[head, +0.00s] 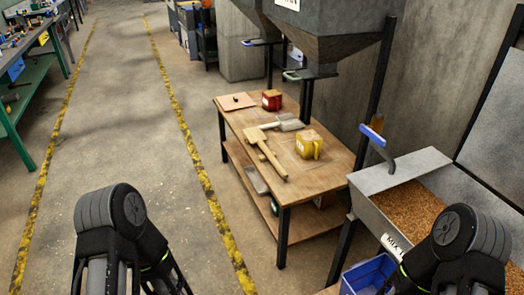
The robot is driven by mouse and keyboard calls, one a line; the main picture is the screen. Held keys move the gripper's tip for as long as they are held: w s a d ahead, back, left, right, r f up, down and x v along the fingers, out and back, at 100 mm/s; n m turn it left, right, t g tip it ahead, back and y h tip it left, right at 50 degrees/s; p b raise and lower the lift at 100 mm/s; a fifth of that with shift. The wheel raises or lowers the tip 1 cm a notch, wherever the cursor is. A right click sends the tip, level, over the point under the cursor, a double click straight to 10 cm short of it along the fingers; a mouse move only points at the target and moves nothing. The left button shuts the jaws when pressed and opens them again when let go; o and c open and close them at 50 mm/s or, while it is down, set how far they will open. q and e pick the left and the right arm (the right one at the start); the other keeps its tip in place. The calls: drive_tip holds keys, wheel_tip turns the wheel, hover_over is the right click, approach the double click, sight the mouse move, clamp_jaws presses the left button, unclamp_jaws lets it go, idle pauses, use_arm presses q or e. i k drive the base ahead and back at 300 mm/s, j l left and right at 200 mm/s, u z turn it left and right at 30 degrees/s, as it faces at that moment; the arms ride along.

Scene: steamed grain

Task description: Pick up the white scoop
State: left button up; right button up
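A pale grey-white scoop-like tool (290,122) lies on the wooden table, near its back right edge. Its handle end points left, close to the head of a wooden mallet (268,150); I cannot tell if they touch. Another greyish object (257,181) lies on the lower shelf, partly hidden by the tabletop; its kind is unclear. Only dark upper parts of my two arms show at the bottom of the head view, well short of the table. Neither gripper's fingertips show.
A metal bin of grain (410,207) stands right, above a blue crate (368,275). Grey hoppers (335,38) overhang behind. The floor left is clear.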

sight(288, 122)
drive_tip(key=i+j+u, duration=0.1)
drive_tip(key=u, duration=0.85)
drive_tip(key=i, duration=4.15)
drive_tip(key=l+z, duration=0.1)
drive_tip(key=z, duration=3.55)
drive_tip(key=i, duration=0.25)
